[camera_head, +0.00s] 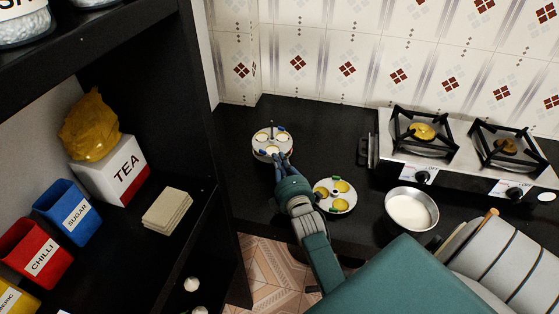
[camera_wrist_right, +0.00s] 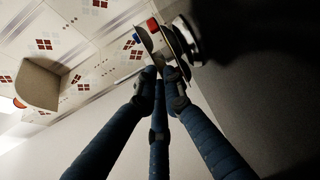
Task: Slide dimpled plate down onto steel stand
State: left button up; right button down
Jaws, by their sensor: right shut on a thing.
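A round dimpled plate (camera_head: 257,141) with pale yellow dimples and small coloured tabs is at the back left of the black counter. A thin central rod rises through its middle, so it appears to be on the steel stand, which is mostly hidden beneath it. My right gripper (camera_head: 281,158) is shut on the plate's near edge. In the right wrist view, the fingers (camera_wrist_right: 162,74) meet at the rim of the tilted-looking plate (camera_wrist_right: 176,46). Whether the plate rests on the stand's lower part cannot be told. My left gripper is not in view.
A second dimpled plate (camera_head: 342,204) lies on the counter to the right of my right forearm. A steel pot of white contents (camera_head: 410,211) and a gas stove (camera_head: 440,172) stand farther right. A dark shelf (camera_head: 205,150) borders the left. The tiled wall is close behind.

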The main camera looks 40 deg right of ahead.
jog(key=c, duration=1.8)
grip_release()
jog(key=v, duration=0.7)
jog(key=shift+s+a, duration=0.1)
jog(key=shift+s, duration=0.15)
